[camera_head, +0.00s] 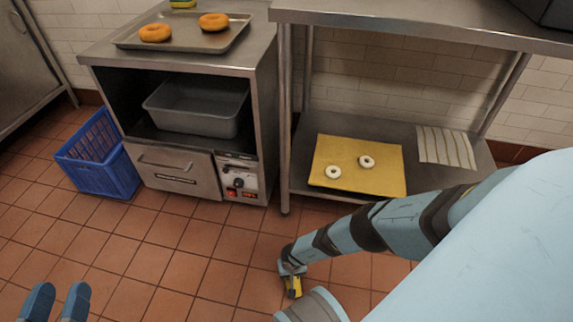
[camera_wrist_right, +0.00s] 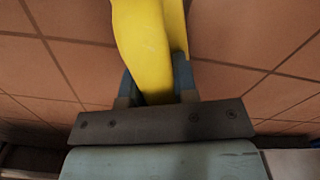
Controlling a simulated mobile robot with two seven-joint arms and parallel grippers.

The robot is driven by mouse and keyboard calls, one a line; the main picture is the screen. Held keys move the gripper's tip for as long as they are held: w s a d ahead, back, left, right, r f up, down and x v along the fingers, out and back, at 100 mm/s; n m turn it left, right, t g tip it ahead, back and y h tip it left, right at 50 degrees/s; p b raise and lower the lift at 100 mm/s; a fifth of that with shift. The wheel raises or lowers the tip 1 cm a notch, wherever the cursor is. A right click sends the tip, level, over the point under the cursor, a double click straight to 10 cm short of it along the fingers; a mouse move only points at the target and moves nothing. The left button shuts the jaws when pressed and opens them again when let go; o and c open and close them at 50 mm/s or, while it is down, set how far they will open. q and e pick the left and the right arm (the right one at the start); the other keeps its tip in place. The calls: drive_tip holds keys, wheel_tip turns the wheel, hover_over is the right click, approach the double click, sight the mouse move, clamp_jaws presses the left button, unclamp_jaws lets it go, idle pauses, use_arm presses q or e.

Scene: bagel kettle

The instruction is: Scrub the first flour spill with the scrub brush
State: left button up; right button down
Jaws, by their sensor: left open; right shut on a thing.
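My right gripper (camera_head: 291,270) is low over the tiled floor in the head view. It is shut on a yellow thing (camera_head: 294,287), which looks like the scrub brush. In the right wrist view, the yellow brush (camera_wrist_right: 150,45) sits between the fingers of this gripper (camera_wrist_right: 157,85); its bristles are not visible. My left gripper (camera_head: 58,303) is open and empty at the bottom left of the head view. I cannot make out a flour spill in either view.
A steel cabinet holds a tray (camera_head: 185,42) with two orange-brown rings and a grey bin (camera_head: 197,103). A blue crate (camera_head: 98,155) stands on its left. A yellow board (camera_head: 385,183) with two pale rings and a striped cloth (camera_head: 446,147) lie on the lower shelf. Front floor is clear.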

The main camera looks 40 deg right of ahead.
drive_tip(key=shift+s+d+p, duration=0.55)
drive_tip(key=shift+s+d, duration=0.9)
drive_tip(key=shift+s, duration=0.3)
drive_tip(key=shift+s+d+f, duration=0.1)
drive_tip(key=shift+s+d, duration=1.15)
drive_tip(key=shift+s, duration=0.2)
drive_tip(key=shift+s+d+p, duration=0.55)
drive_tip(key=shift+s+d, duration=0.55)
drive_tip(key=shift+s, duration=0.3)
drive_tip(key=shift+w+a+b, duration=0.55)
drive_tip(key=shift+w+a, duration=0.35)
drive_tip(key=shift+w, duration=0.3)
drive_tip(key=shift+w+a+b, duration=0.6)
drive_tip(key=shift+w+a, duration=0.7)
drive_tip(key=shift+w, duration=0.1)
drive_tip(key=shift+w+a, duration=0.2)
drive_tip(key=shift+w, duration=0.1)
drive_tip(key=shift+w+a+b, duration=0.5)
drive_tip(key=shift+w+a, duration=0.2)
drive_tip(key=shift+w, duration=0.1)
drive_tip(key=shift+w+a, duration=0.2)
drive_tip(key=shift+w, duration=0.05)
drive_tip(key=shift+w+a, duration=1.5)
drive_tip(key=shift+w, duration=0.2)
use_arm(q)
drive_tip(key=shift+s+r, duration=0.1)
